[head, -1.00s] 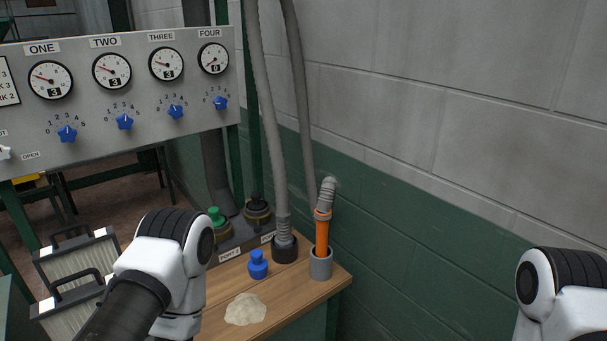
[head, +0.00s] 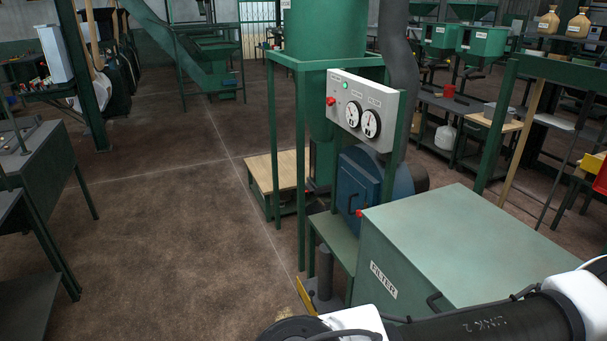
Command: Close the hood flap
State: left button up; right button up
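I cannot make out a hood flap for certain in the head view. A dark blue box with a square door (head: 357,187) stands in the middle, below a grey gauge panel (head: 366,107); its door looks shut. A green cabinet labelled FILTER (head: 462,250) stands in front at the right, with a dark handle on its near side. Part of my own arm crosses the bottom right corner and hides the cabinet's lower part. Neither of my grippers shows, so what they hold is hidden.
A tall green cylinder (head: 325,38) in a green frame stands behind the panel, with a low wooden platform (head: 276,170) beside it. Grey tables (head: 42,152) line the left. Benches fill the right background. The brown floor (head: 165,220) at left centre is clear.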

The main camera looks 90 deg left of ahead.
aim_at(309, 304)
jog(key=u, duration=2.7)
jog(key=z, duration=0.2)
jog(key=i+j+z, duration=0.45)
jog(key=j+z, duration=0.3)
jog(key=i+j+z, duration=0.15)
jog(key=j+z, duration=0.2)
jog(key=i+j, duration=0.15)
jog(key=j, duration=0.3)
jog(key=i+j+z, duration=0.1)
jog(key=j, duration=0.4)
jog(key=i+j, duration=0.1)
jog(key=j, duration=0.35)
